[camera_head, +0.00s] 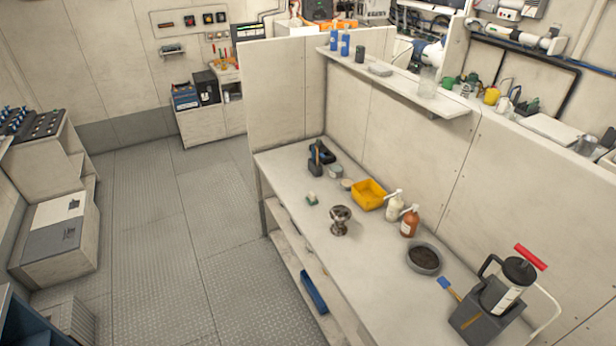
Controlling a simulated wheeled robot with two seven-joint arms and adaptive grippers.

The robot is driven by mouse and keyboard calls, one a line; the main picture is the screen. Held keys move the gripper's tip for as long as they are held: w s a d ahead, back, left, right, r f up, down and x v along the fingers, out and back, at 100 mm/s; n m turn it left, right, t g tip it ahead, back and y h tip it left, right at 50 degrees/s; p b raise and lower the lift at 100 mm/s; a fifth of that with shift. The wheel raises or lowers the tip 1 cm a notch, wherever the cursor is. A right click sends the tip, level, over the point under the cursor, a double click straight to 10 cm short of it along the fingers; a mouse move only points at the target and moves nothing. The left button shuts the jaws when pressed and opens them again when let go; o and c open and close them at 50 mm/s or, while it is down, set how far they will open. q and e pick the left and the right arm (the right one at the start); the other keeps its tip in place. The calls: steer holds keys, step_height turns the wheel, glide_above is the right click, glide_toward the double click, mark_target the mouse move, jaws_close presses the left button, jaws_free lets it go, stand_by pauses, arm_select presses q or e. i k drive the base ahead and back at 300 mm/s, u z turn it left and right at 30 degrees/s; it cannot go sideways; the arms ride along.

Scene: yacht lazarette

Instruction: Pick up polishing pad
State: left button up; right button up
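A small pale pad with a green layer (311,198) lies near the front edge of the white workbench (285,178). It is the thing that looks most like the polishing pad, but it is too small to be sure. It lies apart from the metal cup-like fitting (340,220) to its right and the small round tins (335,171) behind it. Neither of my grippers is in view.
The bench also bears a dark tool (317,160), a yellow bin (369,195), two pump bottles (409,222), a grey bowl (424,259) and a grey container with a red-handled pump (500,290). A partition (400,140) stands behind. The floor (165,240) left of the bench is clear.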

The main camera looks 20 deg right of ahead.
mark_target(311, 199)
steer(key=i, duration=0.7)
steer(key=z, duration=0.9)
steer(key=i, duration=0.65)
steer(key=z, duration=0.5)
